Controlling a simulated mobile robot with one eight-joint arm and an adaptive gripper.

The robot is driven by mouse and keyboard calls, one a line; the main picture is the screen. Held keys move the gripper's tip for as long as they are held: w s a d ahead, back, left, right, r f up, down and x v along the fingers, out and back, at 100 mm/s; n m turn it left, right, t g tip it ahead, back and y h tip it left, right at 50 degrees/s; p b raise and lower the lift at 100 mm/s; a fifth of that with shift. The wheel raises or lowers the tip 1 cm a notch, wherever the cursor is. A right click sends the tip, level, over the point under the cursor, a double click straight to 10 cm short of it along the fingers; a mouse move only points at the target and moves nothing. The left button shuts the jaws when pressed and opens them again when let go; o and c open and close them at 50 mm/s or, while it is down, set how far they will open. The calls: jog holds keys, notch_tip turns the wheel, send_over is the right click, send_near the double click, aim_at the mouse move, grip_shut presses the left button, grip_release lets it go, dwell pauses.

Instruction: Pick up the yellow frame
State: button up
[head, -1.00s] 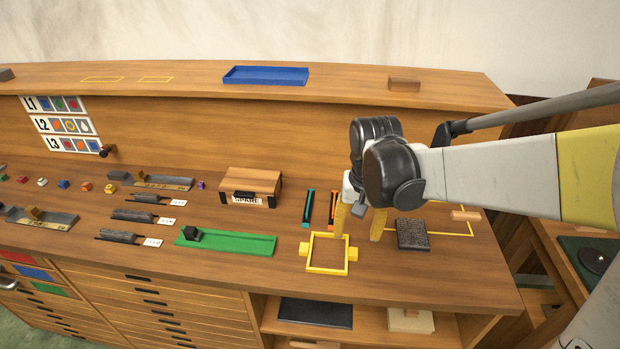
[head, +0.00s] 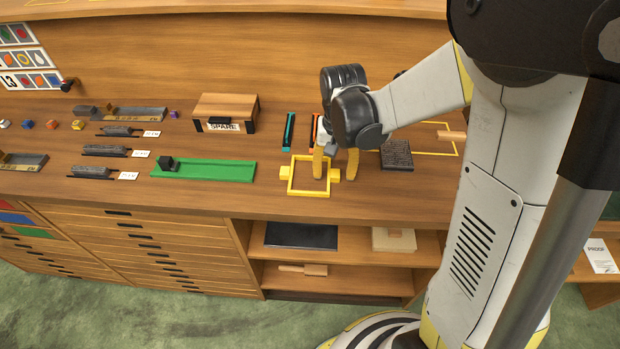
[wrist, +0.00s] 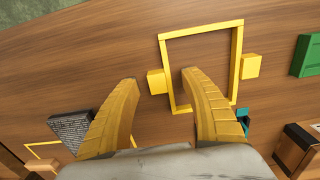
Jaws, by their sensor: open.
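The yellow frame (head: 308,193) is a thin square with a small block on two opposite sides. It lies flat on the wooden worktop near its front edge. My gripper (head: 335,178) is open, its fingers pointing down at the frame's right-hand side. In the wrist view, the frame (wrist: 201,30) shows one of its side blocks (wrist: 156,82) between the fingertips of my gripper (wrist: 158,77). One fingertip appears over the frame's inside opening, the other outside the block. I cannot tell how high the fingertips are above the worktop.
A green tray (head: 215,172) with a dark block lies left of the frame. A dark textured block (head: 397,155) lies to the right. A teal strip (head: 289,132) and an orange strip stand close behind. A SPARE box (head: 226,112) is further back.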

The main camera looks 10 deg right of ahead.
jog(key=shift+f, duration=0.45)
jog(key=shift+r, duration=0.1)
grip_shut()
